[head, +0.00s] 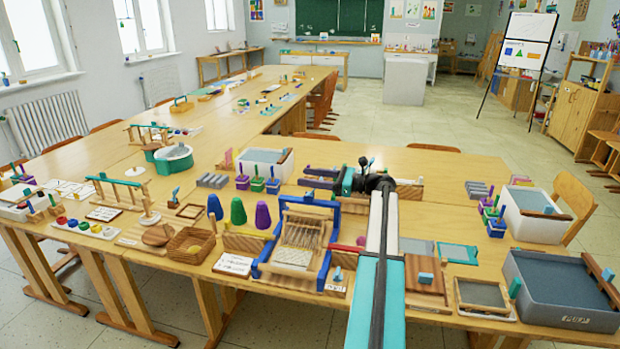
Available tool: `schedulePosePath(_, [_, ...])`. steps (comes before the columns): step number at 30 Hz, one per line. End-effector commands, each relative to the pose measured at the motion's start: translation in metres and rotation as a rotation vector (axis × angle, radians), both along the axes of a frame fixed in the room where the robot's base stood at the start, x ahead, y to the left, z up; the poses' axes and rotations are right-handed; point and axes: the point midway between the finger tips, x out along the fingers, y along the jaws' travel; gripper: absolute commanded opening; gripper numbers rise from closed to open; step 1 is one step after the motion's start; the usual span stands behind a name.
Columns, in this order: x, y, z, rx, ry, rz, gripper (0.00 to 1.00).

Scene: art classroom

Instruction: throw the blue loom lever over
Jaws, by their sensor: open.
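The loom (297,243) stands on the near table, left of my arm, with pale threads strung in a blue and wooden frame. Blue bars run along its top and both sides. The slanting blue bar at its right side (325,268) looks lever-like, but I cannot tell for sure which blue part is the lever. My gripper (366,168) is at the far end of my outstretched arm, beyond and to the right of the loom, apart from it. It looks open and empty, though its fingers are small and partly hidden by the dark wrist.
Blue, green and purple rounded pieces (238,211) stand behind the loom to the left. A white card (235,264) lies left of it, and a red bar (347,248) is close on its right.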

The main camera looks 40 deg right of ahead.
Motion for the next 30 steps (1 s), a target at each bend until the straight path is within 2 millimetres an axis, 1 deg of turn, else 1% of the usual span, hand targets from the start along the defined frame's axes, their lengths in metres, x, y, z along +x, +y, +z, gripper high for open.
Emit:
schedulePosePath(7, [0.0004,0.0003,-0.0002,0.0,0.0,0.0,0.53])
schedulePosePath(14, [0.0003,0.0003,-0.0001,0.0,0.0,0.001,0.14])
schedulePosePath(15, [0.0003,0.0003,-0.0001,0.0,0.0,0.0,0.08])
schedulePosePath(16, [0.0003,0.0003,-0.0001,0.0,0.0,0.0,0.03])
schedulePosePath(17, [0.0003,0.0003,-0.0001,0.0,0.0,0.0,0.0])
schedulePosePath(25, [0.0021,0.0028,0.0008,-0.003,0.005,0.003,0.0])
schedulePosePath(30, [0.0081,0.0101,0.0022,-0.014,0.022,0.013,0.0])
